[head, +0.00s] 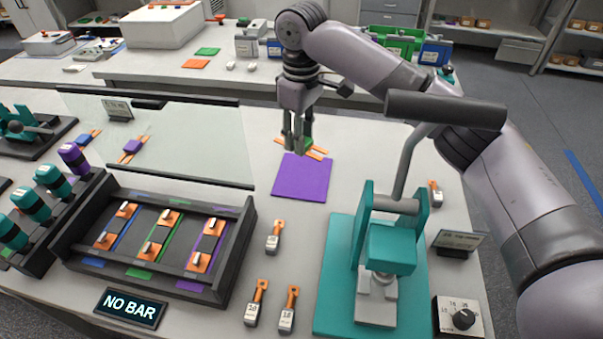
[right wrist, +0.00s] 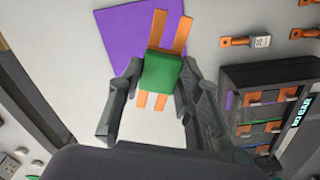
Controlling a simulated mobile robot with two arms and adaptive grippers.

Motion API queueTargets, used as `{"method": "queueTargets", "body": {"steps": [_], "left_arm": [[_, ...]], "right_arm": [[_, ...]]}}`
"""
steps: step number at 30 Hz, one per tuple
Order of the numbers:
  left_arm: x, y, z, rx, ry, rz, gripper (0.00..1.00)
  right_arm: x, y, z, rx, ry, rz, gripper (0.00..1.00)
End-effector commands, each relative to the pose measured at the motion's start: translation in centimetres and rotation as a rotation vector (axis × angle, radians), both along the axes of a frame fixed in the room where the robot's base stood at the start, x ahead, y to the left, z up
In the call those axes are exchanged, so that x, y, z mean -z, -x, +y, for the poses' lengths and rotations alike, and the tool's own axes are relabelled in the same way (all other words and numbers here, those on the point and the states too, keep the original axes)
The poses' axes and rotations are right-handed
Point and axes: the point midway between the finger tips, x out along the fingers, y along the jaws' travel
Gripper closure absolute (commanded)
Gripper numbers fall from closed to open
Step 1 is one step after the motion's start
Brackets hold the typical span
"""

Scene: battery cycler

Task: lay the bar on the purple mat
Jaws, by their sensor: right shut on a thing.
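The bar (right wrist: 160,73), a green block with orange prongs at both ends, is between the fingers of my right gripper (right wrist: 157,92). In the head view the bar (head: 309,144) is partly hidden behind the fingers of that gripper (head: 298,138), which point down. The purple mat (head: 302,180) lies flat and bare on the table, just nearer than the bar. In the right wrist view the bar's longer prongs overlap the edge of the mat (right wrist: 122,35). I cannot tell how high the bar is above the table. My left gripper is not in view.
A clear upright panel (head: 165,135) stands left of the mat. A dark tray (head: 155,245) with orange-ended slots and a "NO BAR" sign (head: 131,307) is at the front left. A teal lever press (head: 385,245) stands at the right. Several orange tagged pieces (head: 274,237) lie between.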

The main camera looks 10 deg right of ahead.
Motion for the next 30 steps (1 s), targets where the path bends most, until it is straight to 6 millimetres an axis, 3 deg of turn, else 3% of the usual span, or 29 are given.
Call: {"method": "queueTargets", "body": {"steps": [3, 9, 16, 22, 30], "left_arm": [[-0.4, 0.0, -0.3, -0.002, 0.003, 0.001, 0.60], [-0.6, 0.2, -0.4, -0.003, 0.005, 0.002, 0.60], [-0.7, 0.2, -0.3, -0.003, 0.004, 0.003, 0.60], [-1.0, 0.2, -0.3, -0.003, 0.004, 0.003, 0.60], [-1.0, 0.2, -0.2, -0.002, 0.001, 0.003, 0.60]], "right_arm": [[3.2, 0.1, -0.1, 0.000, 0.001, 0.003, 1.00], [6.6, 0.0, 0.0, 0.001, 0.000, 0.000, 1.00], [8.3, 0.0, 0.0, 0.001, 0.001, 0.001, 1.00], [11.2, 0.0, 0.0, 0.001, 0.001, 0.001, 1.00], [11.5, 0.0, 0.0, 0.001, 0.000, -0.001, 1.00]]}}
